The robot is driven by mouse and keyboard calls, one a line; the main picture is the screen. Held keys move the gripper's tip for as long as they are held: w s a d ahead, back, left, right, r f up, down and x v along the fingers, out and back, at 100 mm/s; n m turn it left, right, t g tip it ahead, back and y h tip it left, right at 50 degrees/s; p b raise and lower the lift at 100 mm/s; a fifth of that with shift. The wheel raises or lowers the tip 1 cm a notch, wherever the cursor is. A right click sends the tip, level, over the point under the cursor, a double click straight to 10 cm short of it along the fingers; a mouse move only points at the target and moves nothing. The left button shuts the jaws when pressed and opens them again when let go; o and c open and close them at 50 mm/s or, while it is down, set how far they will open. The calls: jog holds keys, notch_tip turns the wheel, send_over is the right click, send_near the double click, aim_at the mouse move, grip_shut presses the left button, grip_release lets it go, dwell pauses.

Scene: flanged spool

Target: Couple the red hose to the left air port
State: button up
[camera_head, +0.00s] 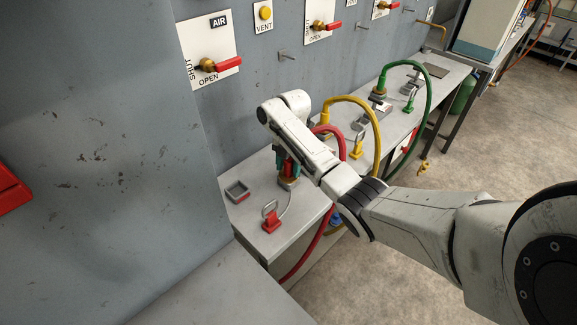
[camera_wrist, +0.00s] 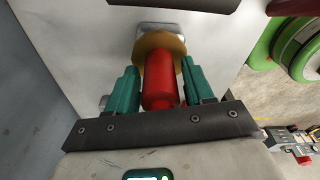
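The red hose (camera_head: 344,149) arches up behind my arm and hangs down past the bench's front edge. Its red end (camera_wrist: 160,80) stands upright between the teal fingers of my gripper (camera_wrist: 162,85), which look closed on its sides. Below it is a brass collar (camera_wrist: 141,45). In the head view my gripper (camera_head: 287,168) is over the left port's grey block (camera_head: 288,184) on the bench. The collar is on or just above this block; whether it is seated is hidden. A red cap (camera_head: 271,220) on a tether lies in front.
An empty square holder (camera_head: 237,191) is left of the port. Yellow (camera_head: 368,112) and green (camera_head: 428,95) hoses stand at ports farther right. Above, a red valve lever (camera_head: 228,63) sticks out on the AIR panel (camera_head: 222,45). The grey wall is close behind.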

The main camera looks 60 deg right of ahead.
jog(key=shift+o, duration=1)
jog(key=shift+f, duration=0.1)
jog(key=r, duration=0.3)
jog(key=d+r+p, duration=0.1)
jog(key=r, duration=0.7)
jog(key=shift+d+p, duration=0.15)
jog(key=shift+p, duration=0.15)
jog(key=shift+f, duration=0.1)
